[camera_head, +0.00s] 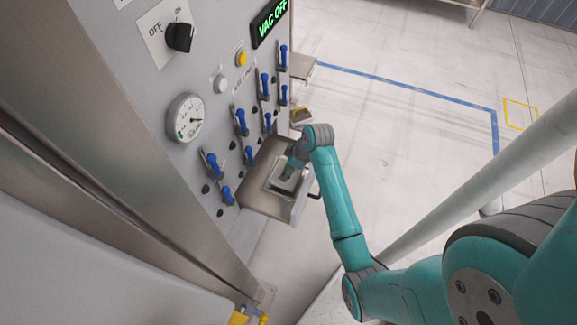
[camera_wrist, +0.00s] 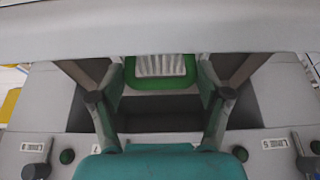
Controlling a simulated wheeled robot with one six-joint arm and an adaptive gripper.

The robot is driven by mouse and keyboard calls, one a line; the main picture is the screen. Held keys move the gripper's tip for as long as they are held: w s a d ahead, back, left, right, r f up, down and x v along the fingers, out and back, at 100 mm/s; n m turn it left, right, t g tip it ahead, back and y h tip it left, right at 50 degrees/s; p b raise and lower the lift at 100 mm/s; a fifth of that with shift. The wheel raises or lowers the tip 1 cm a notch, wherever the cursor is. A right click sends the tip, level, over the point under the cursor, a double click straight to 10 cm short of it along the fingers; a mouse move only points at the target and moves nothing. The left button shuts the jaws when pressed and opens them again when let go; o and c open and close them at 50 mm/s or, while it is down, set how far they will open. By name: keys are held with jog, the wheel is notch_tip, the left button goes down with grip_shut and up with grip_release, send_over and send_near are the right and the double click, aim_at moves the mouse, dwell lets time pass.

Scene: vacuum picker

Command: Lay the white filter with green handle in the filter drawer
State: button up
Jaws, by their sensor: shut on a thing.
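The white pleated filter with a green edge and handle (camera_wrist: 160,68) shows in the wrist view between the two fingers of my gripper (camera_wrist: 160,78). The fingers are shut on its green part. In the head view my gripper (camera_head: 284,178) reaches down over the open grey metal filter drawer (camera_head: 258,200), which juts out from the panel. The filter is hard to make out there, as my wrist and fingers cover it. A dark recess shows below the filter in the wrist view. I cannot tell whether the filter touches the drawer floor.
The upright panel (camera_head: 222,60) carries several blue-handled valves (camera_head: 241,122), a gauge (camera_head: 185,118), a black knob (camera_head: 180,37) and a display (camera_head: 270,22) reading VAC OFF. Open floor (camera_head: 400,120) is to the right.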

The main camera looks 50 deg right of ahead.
jog(key=shift+f, duration=1.3)
jog(key=o, duration=1.2)
jog(key=shift+c, duration=0.2)
jog(key=v, duration=1.2)
